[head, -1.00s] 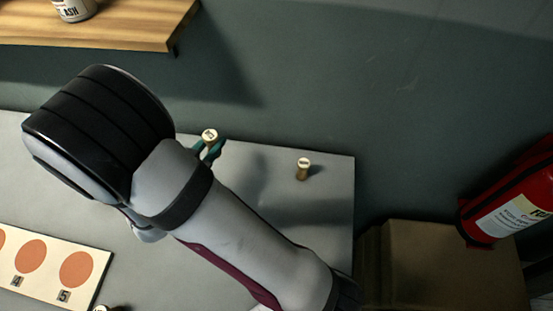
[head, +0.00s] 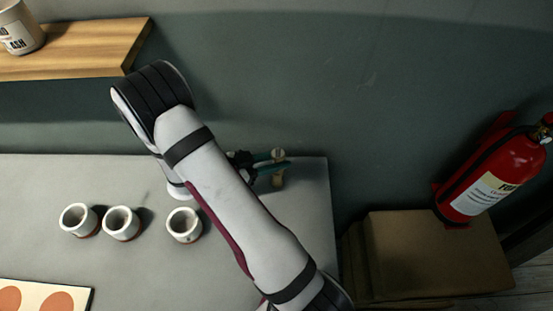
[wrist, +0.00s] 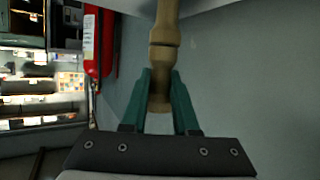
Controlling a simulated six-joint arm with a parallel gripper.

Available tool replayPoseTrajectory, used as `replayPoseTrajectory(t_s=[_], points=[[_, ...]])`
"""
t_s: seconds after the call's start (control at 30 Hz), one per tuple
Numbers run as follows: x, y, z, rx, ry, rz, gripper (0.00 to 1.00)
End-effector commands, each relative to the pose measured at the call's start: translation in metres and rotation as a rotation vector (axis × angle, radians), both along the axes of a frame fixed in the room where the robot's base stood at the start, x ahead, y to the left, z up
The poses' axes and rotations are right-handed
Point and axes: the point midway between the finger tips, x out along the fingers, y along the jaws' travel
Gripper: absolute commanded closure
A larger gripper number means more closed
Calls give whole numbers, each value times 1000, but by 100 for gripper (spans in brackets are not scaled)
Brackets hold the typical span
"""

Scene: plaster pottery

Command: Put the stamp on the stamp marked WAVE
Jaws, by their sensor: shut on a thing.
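My gripper (head: 272,166), with teal fingers, is shut on a small wooden stamp (head: 278,154) with a pale, marked top; the marking is too small to read. It holds this stamp upright over a second wooden stamp (head: 278,182) standing near the table's right back edge. In the wrist view the held stamp (wrist: 158,100) sits between the fingertips (wrist: 159,92). The other stamp (wrist: 166,22) lines up with it end to end, toward the tabletop. They look to meet, but I cannot tell for sure whether they touch.
Several white cups (head: 122,222) stand on the grey table (head: 130,180) left of my arm. A card with orange discs (head: 40,295) lies at front left. A wooden shelf (head: 80,55) with a jar is at upper left. A fire extinguisher (head: 495,180) and cardboard box (head: 435,250) are right.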

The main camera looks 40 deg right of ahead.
Motion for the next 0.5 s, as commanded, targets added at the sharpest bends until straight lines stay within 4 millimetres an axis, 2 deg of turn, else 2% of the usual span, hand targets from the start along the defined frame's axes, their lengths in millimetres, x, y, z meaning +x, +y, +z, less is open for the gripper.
replayPoseTrajectory(t_s=[0.23,0.27,0.4,0.5], points=[[0,0,-3,0,1,1,100],[0,0,-2,0,0,1,67],[0,0,-2,0,0,1,41],[0,0,-2,0,1,1,41]])
